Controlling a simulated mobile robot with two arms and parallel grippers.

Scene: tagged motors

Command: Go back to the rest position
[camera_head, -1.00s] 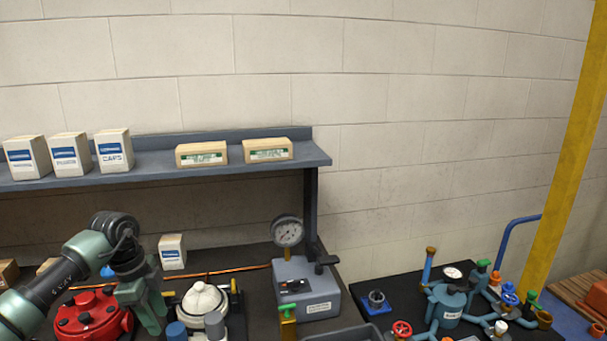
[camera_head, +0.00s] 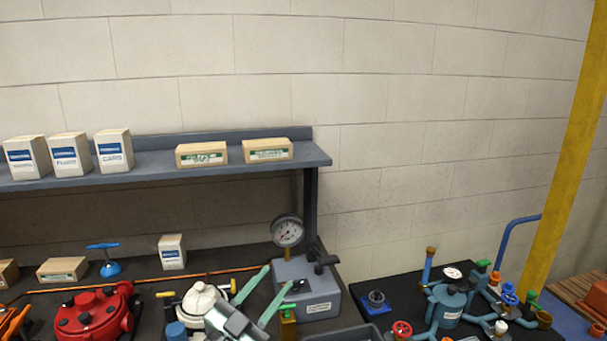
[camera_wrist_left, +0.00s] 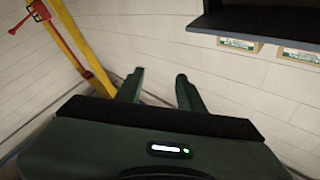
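My left gripper (camera_head: 279,277) is at the lower middle of the head view, in front of the grey gauge box (camera_head: 318,289). Its two green fingers point up and right, apart, with nothing between them. In the left wrist view the fingers (camera_wrist_left: 160,82) are also apart and empty, with pale wall behind them. The red motor-like unit (camera_head: 88,318) stands on the dark bench at lower left. The white round-topped unit (camera_head: 200,299) is just left of my gripper, partly covered by it. My right gripper is not in view.
A shelf (camera_head: 228,166) with several boxes runs above the bench. A pressure gauge (camera_head: 288,231) rises from the gauge box. A blue T-handled part (camera_head: 107,265) stands behind the red unit. A blue pipe assembly (camera_head: 448,308) is at right. Open space lies before the wall.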

